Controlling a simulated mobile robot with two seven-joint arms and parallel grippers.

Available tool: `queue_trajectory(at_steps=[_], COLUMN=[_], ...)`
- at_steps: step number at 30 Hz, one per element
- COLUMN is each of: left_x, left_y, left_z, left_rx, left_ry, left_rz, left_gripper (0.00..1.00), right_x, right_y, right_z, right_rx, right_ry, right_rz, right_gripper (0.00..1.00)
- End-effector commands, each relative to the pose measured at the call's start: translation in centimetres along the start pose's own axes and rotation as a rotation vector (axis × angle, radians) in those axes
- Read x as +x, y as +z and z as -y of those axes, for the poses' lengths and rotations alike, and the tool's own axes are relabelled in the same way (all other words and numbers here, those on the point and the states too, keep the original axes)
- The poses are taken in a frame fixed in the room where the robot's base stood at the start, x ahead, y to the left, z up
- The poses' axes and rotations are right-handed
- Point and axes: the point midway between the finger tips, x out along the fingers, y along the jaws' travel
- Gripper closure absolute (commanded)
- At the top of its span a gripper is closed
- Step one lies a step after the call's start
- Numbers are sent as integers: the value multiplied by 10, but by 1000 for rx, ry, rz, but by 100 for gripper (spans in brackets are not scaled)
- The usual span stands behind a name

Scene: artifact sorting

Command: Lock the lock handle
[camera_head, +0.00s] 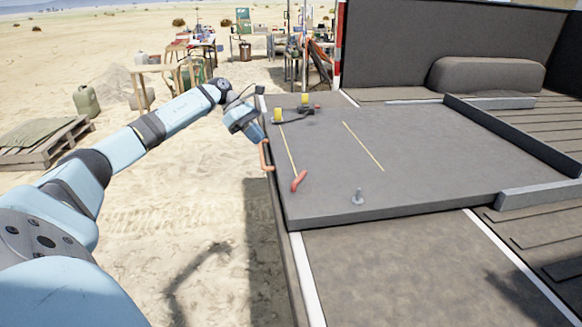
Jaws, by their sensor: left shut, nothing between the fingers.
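My left arm reaches in from the left, and its gripper (260,138) is shut and empty at the left edge of the grey platform (420,185). An orange-red handle (265,156) hangs at that edge, right below the gripper's tip; I cannot tell whether they touch. A second red handle (299,180) lies tilted on the platform near its front left corner. Which of them is the lock handle is not clear from this view. My right gripper is not in view.
Two yellow cylinders (278,116) and dark tools lie at the platform's far left. A small grey metal peg (358,197) stands near the front edge. Grey rails (510,135) border the right side. Open sand lies to the left, with a wooden pallet (42,142).

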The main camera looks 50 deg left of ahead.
Motion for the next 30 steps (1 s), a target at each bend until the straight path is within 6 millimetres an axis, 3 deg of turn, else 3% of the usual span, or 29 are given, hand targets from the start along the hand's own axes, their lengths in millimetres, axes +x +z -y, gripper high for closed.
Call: queue_trajectory(at_steps=[6, 10, 24, 30], left_x=[2, 14, 107, 128], left_y=[0, 0, 4, 19], left_z=[0, 0, 1, 0], left_rx=[0, 0, 2, 2], left_ry=[-1, -3, -2, -1], left_rz=[2, 2, 5, 4], left_gripper=[100, 100, 100, 100], right_x=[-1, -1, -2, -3], right_y=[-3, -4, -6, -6], right_z=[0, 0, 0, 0], right_rx=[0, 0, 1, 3], right_ry=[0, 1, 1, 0], right_rz=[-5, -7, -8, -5], right_gripper=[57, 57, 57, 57])
